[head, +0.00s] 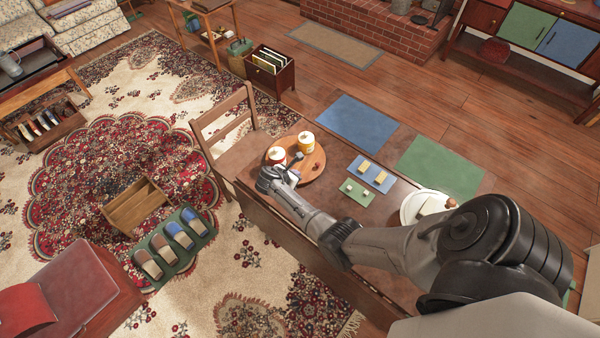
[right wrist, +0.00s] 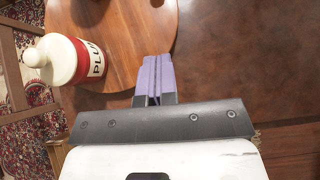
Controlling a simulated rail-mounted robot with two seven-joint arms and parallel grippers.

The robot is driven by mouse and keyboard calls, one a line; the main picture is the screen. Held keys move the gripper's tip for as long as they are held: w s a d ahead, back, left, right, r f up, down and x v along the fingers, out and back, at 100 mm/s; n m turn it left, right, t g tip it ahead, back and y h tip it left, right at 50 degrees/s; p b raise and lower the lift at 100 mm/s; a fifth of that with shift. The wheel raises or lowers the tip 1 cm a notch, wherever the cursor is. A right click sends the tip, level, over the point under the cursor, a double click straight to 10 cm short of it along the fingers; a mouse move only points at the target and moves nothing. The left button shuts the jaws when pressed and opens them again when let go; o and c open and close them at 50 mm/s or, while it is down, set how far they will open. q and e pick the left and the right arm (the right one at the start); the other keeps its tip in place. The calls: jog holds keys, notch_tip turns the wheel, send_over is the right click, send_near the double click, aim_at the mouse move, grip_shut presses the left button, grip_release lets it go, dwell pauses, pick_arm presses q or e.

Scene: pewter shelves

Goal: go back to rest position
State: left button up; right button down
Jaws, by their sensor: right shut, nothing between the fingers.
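My right arm reaches in from the right in the head view. Its gripper (head: 294,170) is by the near edge of a round wooden board (head: 312,166) on the brown table. In the right wrist view the purple fingers (right wrist: 154,70) are pressed together with nothing between them, over the board's edge. A white jar with a red label (right wrist: 75,60) stands left of the fingers, apart from them. In the head view this jar (head: 276,156) and a yellow-labelled jar (head: 306,141) are on the board. My left gripper is not in view.
A wooden chair (head: 222,126) stands against the table's left side. Blue (head: 358,122) and green (head: 440,166) mats, small blocks on trays, and a white plate (head: 408,208) lie to the right. A wooden box (head: 137,206) and a slipper tray (head: 172,248) sit on the rug.

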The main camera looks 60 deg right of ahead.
jog(key=shift+w+a+r, duration=0.1)
jog(key=shift+a+r, duration=0.25)
jog(key=shift+r, duration=0.1)
